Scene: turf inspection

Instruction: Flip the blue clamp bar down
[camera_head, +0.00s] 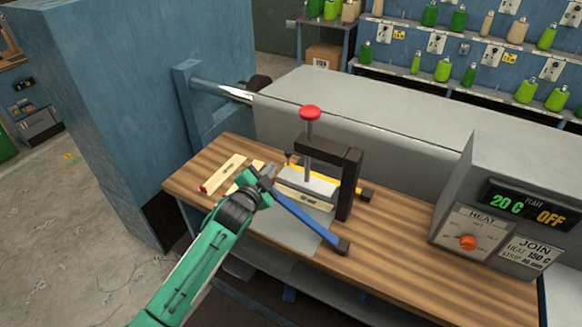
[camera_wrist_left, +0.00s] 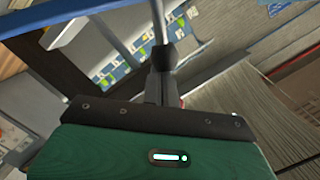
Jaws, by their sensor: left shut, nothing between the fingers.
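The blue clamp bar (camera_head: 305,221) slants across the front of a small press on the wooden bench. Its dark block end (camera_head: 343,247) is at the front right, and its other end is by my left gripper (camera_head: 264,174). A blue bar (camera_wrist_left: 55,12), probably the same one, crosses the top left of the left wrist view. My left gripper is shut and empty, close beside the bar's left end; I cannot tell whether they touch. How far the bar is raised is unclear. My right gripper is not in view.
The dark press frame (camera_head: 347,184) has a red knob (camera_head: 310,112) on top. Pale labelled strips (camera_head: 222,174) lie at left. A grey control box (camera_head: 500,200) stands at right. The bench (camera_head: 400,262) is bare between.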

